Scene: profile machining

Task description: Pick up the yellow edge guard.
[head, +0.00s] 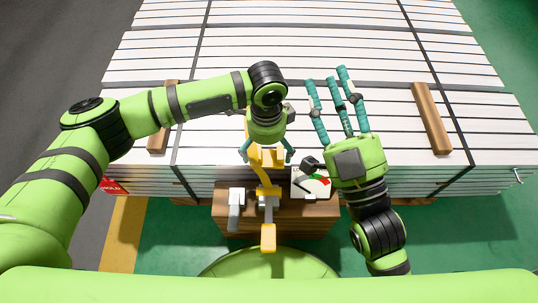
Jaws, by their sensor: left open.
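Yellow pieces show below my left gripper (267,153). The one between its fingers, which I take for the yellow edge guard (264,164), stands at the front edge of the stack of white profiles, above the small wooden stand. My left gripper points down over it with its teal fingers apart, one on each side. Whether they touch it I cannot tell. Its upper part is partly hidden by the gripper. My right gripper (336,97) is open and empty, with its fingers spread over the stack, to the right of the guard.
The wooden stand (300,224) holds a grey tool (236,208), a tool with a yellow end (268,238) and a white item with red and green marks (318,187). Wooden battens (431,118) lie on the profile stack (300,50). A red sign (112,186) is at left.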

